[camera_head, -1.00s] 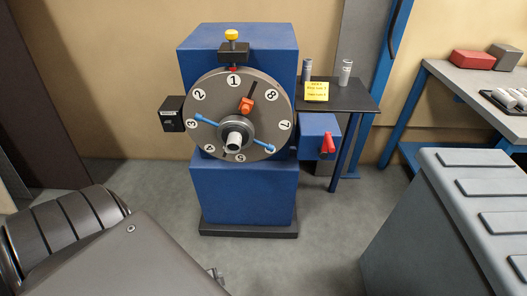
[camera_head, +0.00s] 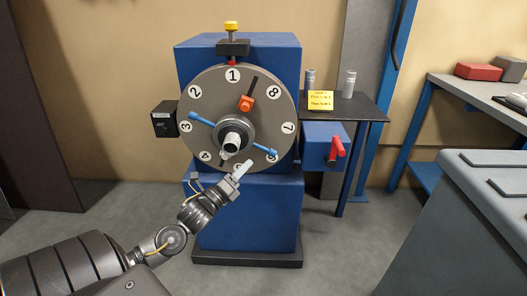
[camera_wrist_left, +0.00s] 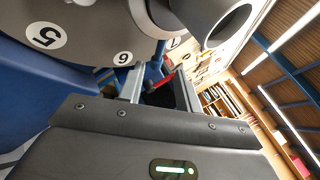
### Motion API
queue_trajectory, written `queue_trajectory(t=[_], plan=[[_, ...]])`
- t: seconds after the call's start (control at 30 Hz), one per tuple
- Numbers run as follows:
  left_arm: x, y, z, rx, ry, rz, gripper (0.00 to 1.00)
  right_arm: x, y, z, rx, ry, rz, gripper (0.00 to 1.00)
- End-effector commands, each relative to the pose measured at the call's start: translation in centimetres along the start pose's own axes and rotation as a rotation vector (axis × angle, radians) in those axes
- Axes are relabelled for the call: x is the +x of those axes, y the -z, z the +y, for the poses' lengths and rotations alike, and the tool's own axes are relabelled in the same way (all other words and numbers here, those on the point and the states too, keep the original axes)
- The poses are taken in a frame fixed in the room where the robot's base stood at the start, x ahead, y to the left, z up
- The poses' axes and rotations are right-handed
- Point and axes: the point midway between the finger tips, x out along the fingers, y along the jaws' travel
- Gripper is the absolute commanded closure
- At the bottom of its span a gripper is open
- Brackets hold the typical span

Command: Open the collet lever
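A red lever (camera_head: 337,147) stands tilted upward on the front of a blue box (camera_head: 316,157) at the right side of the blue machine (camera_head: 245,215). No label marks which part is the collet lever. The numbered grey dial (camera_head: 207,105) carries an orange knob (camera_head: 246,103), a blue two-armed handle (camera_head: 200,117) and a hollow spindle (camera_head: 231,145). My left gripper (camera_head: 242,168) is in front of the dial's lower edge, left of the red lever. In the left wrist view its fingers (camera_wrist_left: 158,88) are apart and empty, with something red beyond them. My right gripper is not in view.
A black side shelf (camera_head: 350,105) holds two small metal cylinders and a yellow note (camera_head: 320,100). A grey cabinet (camera_head: 450,225) stands at the right front. A workbench (camera_head: 455,87) is at the back right. The floor between machine and cabinet is clear.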

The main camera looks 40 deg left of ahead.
Motion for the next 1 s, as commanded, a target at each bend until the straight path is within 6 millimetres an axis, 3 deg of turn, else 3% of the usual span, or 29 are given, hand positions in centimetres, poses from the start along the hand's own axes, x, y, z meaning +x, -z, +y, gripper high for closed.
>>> queue_trajectory(t=[0.53, 0.7, 1.0], plan=[[8.9, 0.0, 0.0, -0.003, 0.000, -0.001, 0.66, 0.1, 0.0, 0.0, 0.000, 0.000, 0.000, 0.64], [10.1, 0.1, 0.1, -0.003, -0.001, 0.000, 0.66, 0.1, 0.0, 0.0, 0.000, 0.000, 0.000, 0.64], [10.3, 0.1, 0.1, -0.003, -0.002, 0.001, 0.66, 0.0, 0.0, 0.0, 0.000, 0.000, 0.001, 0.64]])
